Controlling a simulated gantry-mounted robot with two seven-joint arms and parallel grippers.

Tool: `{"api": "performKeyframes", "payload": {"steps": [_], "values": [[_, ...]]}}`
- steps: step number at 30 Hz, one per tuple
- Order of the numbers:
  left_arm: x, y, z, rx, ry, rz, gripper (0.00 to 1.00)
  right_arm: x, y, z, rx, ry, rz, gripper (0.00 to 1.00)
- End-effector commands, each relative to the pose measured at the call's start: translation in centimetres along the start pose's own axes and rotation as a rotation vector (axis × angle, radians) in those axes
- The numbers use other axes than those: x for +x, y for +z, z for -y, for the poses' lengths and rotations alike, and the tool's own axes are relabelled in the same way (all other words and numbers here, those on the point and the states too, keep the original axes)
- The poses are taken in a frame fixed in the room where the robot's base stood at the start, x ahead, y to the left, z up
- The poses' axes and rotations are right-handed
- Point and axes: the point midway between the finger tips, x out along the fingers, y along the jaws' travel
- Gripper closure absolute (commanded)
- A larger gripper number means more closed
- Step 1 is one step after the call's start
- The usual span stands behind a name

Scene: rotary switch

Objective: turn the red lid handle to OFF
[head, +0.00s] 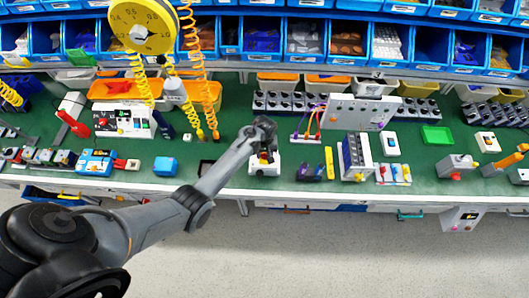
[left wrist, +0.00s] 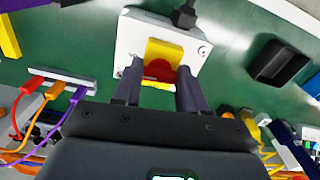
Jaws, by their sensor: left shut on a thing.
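The rotary switch is a white box (left wrist: 135,38) with a yellow plate (left wrist: 166,50) on top, on the green bench. The red lid handle (left wrist: 158,72) shows between the two dark fingers of my left gripper (left wrist: 159,76) in the left wrist view. The fingers are shut on it, one on each side, and hide part of it. In the head view my left gripper (head: 263,150) reaches down onto the white box (head: 261,168) near the bench's front edge. I cannot read an OFF mark. My right gripper is not in view.
A black open box (left wrist: 281,64) lies beside the switch, and a black plug (left wrist: 185,14) touches its edge. A strip with coloured cables (left wrist: 62,84) is on the other side. In the head view a yellow block (head: 329,162) and a blue block (head: 165,166) stand along the front.

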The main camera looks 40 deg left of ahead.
Motion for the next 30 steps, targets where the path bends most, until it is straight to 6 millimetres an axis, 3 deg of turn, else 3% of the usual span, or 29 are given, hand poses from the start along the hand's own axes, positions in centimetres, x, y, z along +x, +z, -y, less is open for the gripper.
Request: {"api": "performKeyframes", "payload": {"steps": [15,30], "values": [[-0.2,0.1,-0.2,-0.453,-0.001,0.003,0.89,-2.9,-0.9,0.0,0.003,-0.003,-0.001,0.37],[0.0,-0.1,-0.5,-0.928,-0.001,0.003,0.89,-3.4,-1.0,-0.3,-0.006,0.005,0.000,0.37]]}}
